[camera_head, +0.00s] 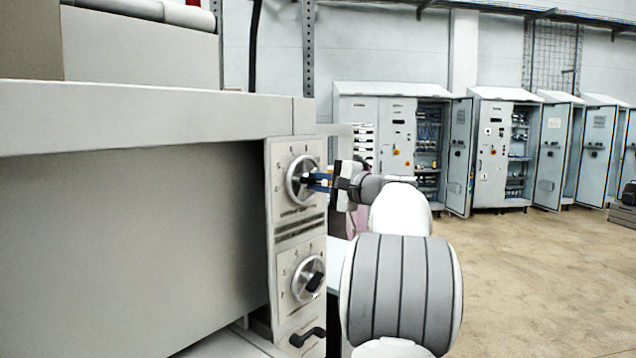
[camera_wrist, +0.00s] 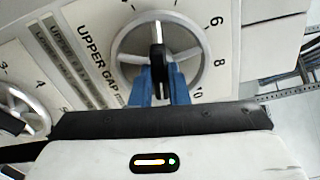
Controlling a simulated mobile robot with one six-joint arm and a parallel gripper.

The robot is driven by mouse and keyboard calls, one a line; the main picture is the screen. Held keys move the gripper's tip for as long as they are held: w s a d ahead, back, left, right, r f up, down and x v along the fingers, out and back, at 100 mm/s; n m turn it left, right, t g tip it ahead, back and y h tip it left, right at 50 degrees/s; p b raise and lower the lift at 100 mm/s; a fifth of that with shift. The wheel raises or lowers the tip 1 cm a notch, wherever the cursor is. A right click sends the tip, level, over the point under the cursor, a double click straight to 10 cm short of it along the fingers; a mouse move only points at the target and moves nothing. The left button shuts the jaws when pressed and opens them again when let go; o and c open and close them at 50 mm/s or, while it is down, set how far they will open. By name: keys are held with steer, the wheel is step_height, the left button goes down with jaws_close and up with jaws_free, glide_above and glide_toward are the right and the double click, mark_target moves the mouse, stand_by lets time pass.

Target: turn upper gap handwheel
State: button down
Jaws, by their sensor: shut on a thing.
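The upper gap handwheel (camera_head: 302,180) is a silver ring with a dark centre bar on the light panel of the machine. In the wrist view the handwheel (camera_wrist: 117,50) sits beside the label "UPPER GAP", with scale numbers around it. My gripper (camera_head: 312,181) reaches it from the right. In the wrist view my gripper's blue fingers (camera_wrist: 160,80) are on either side of the wheel's black bar (camera_wrist: 157,55), shut on it. The fingers hide part of the bar and the wheel's near rim.
A second, lower handwheel (camera_head: 308,279) sits below on the same panel, with a black handle (camera_head: 307,337) under it. The machine's grey body (camera_head: 130,230) fills the left. Open electrical cabinets (camera_head: 400,150) line the back wall. The floor (camera_head: 540,270) at right is clear.

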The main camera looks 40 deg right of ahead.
steer(key=c, duration=1.4)
jaws_free()
steer(key=b+v, duration=0.1)
steer(key=v, duration=0.6)
steer(key=shift+s+d+b, duration=0.15)
steer(key=shift+s+b, duration=0.2)
steer(key=shift+b, duration=0.05)
